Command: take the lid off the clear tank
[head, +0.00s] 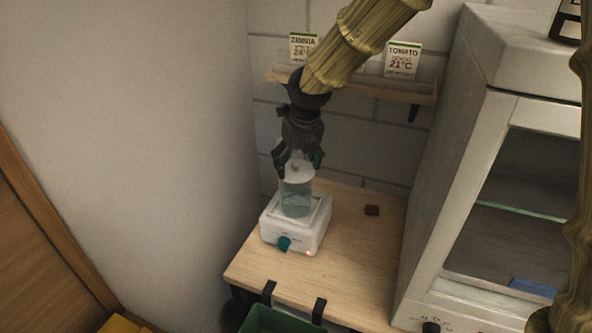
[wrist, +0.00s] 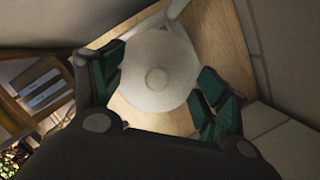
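The clear tank (head: 295,200) stands on a white base unit (head: 310,231) with a teal knob, on the wooden bench. It holds bluish liquid. Its lid is a round white disc with a small central knob (wrist: 156,79), seen from above in the wrist view. My gripper (head: 298,167) is right above the tank, pointing down. In the wrist view its teal-padded fingers (wrist: 158,92) are spread wide on either side of the lid, with a gap visible at the right. Whether a finger touches the lid's left edge I cannot tell.
A shelf (head: 350,86) with seed cards hangs on the wall behind my arm. A white cabinet (head: 470,180) with a glass front stands to the right. A green bin (head: 280,320) hangs at the front edge.

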